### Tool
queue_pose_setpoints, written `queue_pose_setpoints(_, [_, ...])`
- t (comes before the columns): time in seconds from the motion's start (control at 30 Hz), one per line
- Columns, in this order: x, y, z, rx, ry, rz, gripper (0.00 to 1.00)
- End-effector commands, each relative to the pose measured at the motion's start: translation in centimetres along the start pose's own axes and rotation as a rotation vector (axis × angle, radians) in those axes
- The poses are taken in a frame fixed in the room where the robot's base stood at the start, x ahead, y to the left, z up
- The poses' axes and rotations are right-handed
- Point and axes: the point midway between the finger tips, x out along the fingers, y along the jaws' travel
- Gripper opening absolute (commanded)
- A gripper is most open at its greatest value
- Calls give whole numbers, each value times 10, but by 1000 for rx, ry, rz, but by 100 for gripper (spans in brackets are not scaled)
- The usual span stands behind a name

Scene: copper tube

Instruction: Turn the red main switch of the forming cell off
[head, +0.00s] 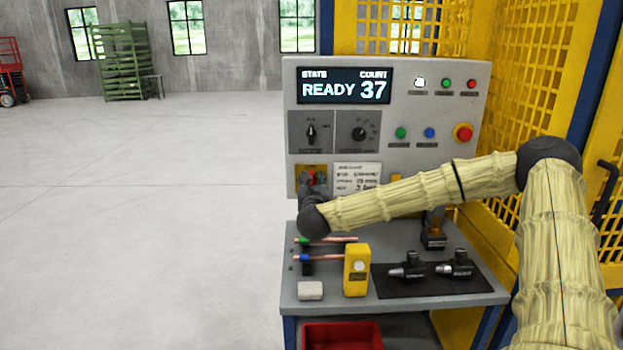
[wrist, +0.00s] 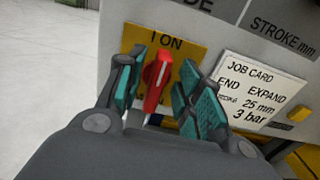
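The red main switch (wrist: 156,82) sits on a yellow plate (wrist: 187,50) on the grey panel. Its handle stands nearly upright in the tilted wrist view and points toward the "I ON" mark. My gripper (wrist: 161,75) is in front of it, with its teal-padded fingers on either side of the handle. The fingers are apart, and I cannot tell whether either touches the handle. In the head view my gripper (head: 311,186) is at the panel's lower left and hides part of the yellow plate (head: 300,170). The lower switch marking is mostly hidden.
The display (head: 345,86) reads READY 37. A job card (head: 357,176) is right of the switch. A red emergency button (head: 463,132) is further right. Below, the bench holds copper tubes (head: 335,239), a yellow device (head: 357,270) and black tools (head: 408,268). The floor at left is clear.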

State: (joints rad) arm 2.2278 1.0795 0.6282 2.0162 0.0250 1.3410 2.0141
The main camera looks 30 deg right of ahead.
Motion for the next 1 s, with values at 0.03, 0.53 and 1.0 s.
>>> queue_pose_setpoints(0.03, [4, 0, 0, -1, 0, -1, 36])
queue_pose_setpoints(0.53, [9, 2, -1, -1, 0, 1, 18])
queue_pose_setpoints(1.0, [8, 1, -2, -27, -1, 1, 0])
